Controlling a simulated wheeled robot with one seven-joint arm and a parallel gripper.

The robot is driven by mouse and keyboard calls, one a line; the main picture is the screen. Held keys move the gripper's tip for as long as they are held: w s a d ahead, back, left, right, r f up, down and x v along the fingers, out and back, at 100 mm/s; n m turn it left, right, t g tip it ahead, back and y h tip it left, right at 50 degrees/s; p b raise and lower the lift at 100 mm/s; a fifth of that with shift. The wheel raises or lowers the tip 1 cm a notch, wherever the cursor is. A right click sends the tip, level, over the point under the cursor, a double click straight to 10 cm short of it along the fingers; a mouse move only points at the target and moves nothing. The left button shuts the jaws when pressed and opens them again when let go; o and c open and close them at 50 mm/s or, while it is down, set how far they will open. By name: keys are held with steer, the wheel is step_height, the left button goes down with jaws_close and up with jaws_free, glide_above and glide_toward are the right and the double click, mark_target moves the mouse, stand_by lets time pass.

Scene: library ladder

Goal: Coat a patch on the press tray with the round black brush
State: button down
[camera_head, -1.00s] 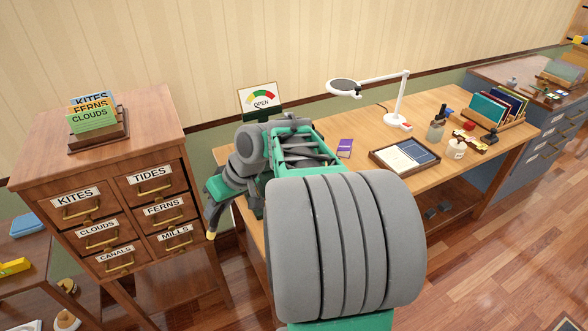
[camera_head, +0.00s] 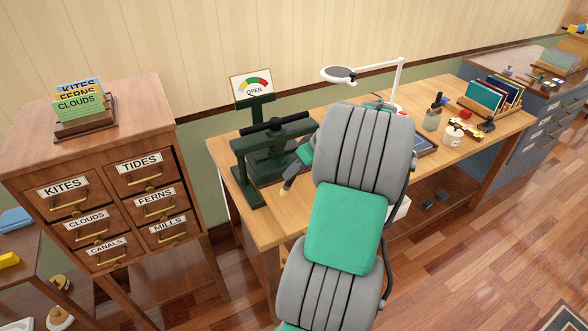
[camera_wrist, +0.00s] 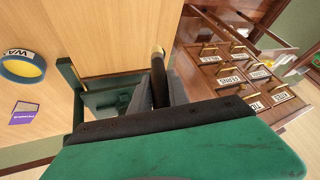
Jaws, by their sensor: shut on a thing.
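My gripper (camera_wrist: 161,92) is shut on the round black brush (camera_wrist: 158,75). The brush is a dark rod with a pale yellowish end pointing away from the hand. In the head view my gripper (camera_head: 300,166) is low in front of the press, and the brush's yellowish end (camera_head: 283,191) points down to the left, above the table. The dark green press (camera_head: 248,172) stands at the table's left end; part of its frame (camera_wrist: 70,77) also shows in the wrist view. My arm hides its right side. I cannot make out the tray's surface or any coated patch.
A gauge sign (camera_head: 253,87) reading OPEN stands behind the press. The wrist view shows a wax tin (camera_wrist: 22,69) and a purple card (camera_wrist: 24,113). A labelled drawer cabinet (camera_head: 128,190) stands left across a gap. A lamp (camera_head: 340,74) and jars stand farther right.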

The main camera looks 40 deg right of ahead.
steer(key=shift+f, duration=0.45)
steer(key=shift+r, duration=0.1)
